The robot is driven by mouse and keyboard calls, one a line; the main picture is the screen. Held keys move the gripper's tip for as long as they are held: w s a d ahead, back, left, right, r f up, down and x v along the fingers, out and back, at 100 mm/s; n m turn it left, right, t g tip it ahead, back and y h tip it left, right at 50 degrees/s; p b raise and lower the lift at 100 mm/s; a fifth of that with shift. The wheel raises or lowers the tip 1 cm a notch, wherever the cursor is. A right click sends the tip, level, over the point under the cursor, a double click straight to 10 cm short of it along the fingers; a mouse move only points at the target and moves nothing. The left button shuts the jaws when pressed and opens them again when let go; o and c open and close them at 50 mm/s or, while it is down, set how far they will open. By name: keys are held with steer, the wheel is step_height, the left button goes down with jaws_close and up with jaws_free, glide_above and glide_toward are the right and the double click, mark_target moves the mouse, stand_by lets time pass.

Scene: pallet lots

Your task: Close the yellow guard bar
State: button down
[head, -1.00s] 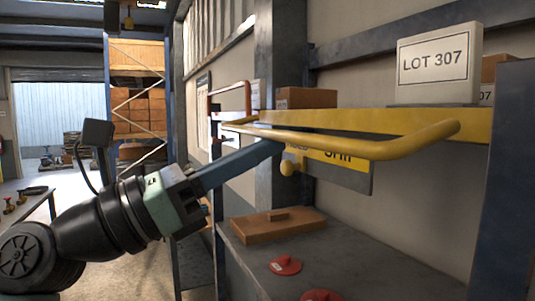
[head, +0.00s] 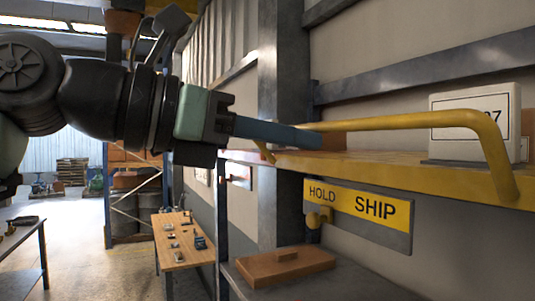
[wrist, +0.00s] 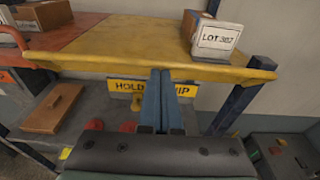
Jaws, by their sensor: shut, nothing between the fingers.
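The yellow guard bar (head: 400,122) is a bent tube that stands raised above the front edge of the yellow shelf (head: 400,173) in the head view. Its right end comes down to the shelf edge, and its left end is partly behind my fingers. My gripper (head: 320,139) is shut and empty, with its blue fingers close to the left part of the bar. I cannot tell whether they touch it. In the wrist view my fingertips (wrist: 160,72) overlap the front edge of the yellow shelf (wrist: 110,65), where the bar is hard to tell apart.
A HOLD/SHIP sign (head: 358,213) with a yellow knob (head: 318,216) hangs below the shelf. A LOT 307 block (wrist: 216,38) and a brown box (wrist: 195,25) stand on the shelf. A brown lidded board (head: 285,266) lies on the lower grey shelf. A wooden table (head: 180,238) stands farther back.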

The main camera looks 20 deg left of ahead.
steer(key=shift+w+d+r+p, duration=0.15)
steer(key=shift+w+d+r, duration=0.35)
steer(key=shift+r, duration=0.2)
steer(key=shift+w+d+r+p, duration=0.15)
steer(key=shift+w+d+r, duration=0.25)
steer(key=shift+d+r, duration=0.25)
steer(key=shift+w+d+r+p, duration=0.15)
steer(key=shift+w+d+r, duration=0.3)
steer(key=shift+r, duration=0.35)
steer(key=shift+w, duration=0.1)
steer(key=shift+w+d+f, duration=0.25)
steer(key=shift+d, duration=0.1)
